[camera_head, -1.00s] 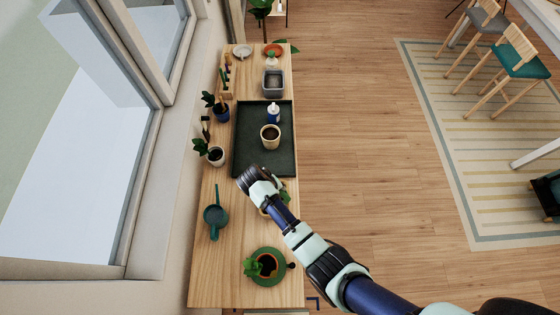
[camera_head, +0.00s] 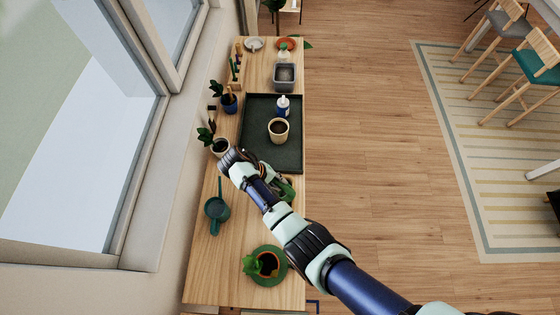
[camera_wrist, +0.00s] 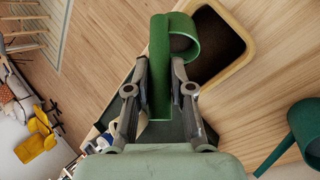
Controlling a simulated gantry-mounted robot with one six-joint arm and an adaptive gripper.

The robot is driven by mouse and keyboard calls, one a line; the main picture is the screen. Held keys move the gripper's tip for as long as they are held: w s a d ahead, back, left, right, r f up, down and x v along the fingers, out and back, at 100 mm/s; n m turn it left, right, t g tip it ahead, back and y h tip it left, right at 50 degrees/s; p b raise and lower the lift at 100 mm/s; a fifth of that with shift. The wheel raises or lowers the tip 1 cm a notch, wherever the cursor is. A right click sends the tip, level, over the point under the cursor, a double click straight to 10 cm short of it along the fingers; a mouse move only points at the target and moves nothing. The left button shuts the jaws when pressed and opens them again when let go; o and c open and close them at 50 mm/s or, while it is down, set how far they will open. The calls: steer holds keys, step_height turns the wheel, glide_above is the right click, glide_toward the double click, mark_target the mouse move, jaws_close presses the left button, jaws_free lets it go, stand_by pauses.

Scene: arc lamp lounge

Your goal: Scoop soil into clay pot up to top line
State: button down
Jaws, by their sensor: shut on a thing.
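My gripper (camera_wrist: 160,88) is shut on a green scoop (camera_wrist: 160,50), its fingers on either side of the straight green part. The curled end of the scoop overlaps the pale wooden rim of a container (camera_wrist: 249,36) with dark soil (camera_wrist: 215,42) inside; I cannot tell whether they touch. In the head view a green part of the scoop (camera_head: 286,188) shows beside my arm, which hides most of the container. A cream pot (camera_head: 279,131) with dark contents stands upright on the dark green tray (camera_head: 258,104). Its fill line is too small to see.
A teal watering can (camera_head: 216,209) stands at the table's left. A terracotta pot with leaves (camera_head: 268,263) sits on a green saucer near the front. A white bottle with blue (camera_head: 283,106) stands on the tray. Potted plants (camera_head: 220,147) line the window side. A grey bin (camera_head: 285,76) stands behind.

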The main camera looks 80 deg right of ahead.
steer(key=shift+w+d+f+n+g+y+b, duration=0.15)
steer(key=shift+w+f+g+b, duration=0.3)
steer(key=shift+b, duration=1.2)
steer(key=shift+w+d+f+n+g+y+b, duration=0.15)
steer(key=shift+w+g+b, duration=0.25)
steer(key=shift+g+b, duration=0.9)
steer(key=shift+w+f+n+g+b, duration=0.1)
steer(key=shift+w+f+g+b, duration=0.3)
steer(key=shift+b, duration=1.65)
steer(key=shift+w+d+g+b, duration=0.1)
steer(key=shift+w+g+b, duration=0.2)
steer(key=shift+b, duration=1.15)
steer(key=shift+b, duration=0.55)
step_height(320, 180, up, 5)
steer(key=p, duration=0.5)
steer(key=shift+r, duration=0.1)
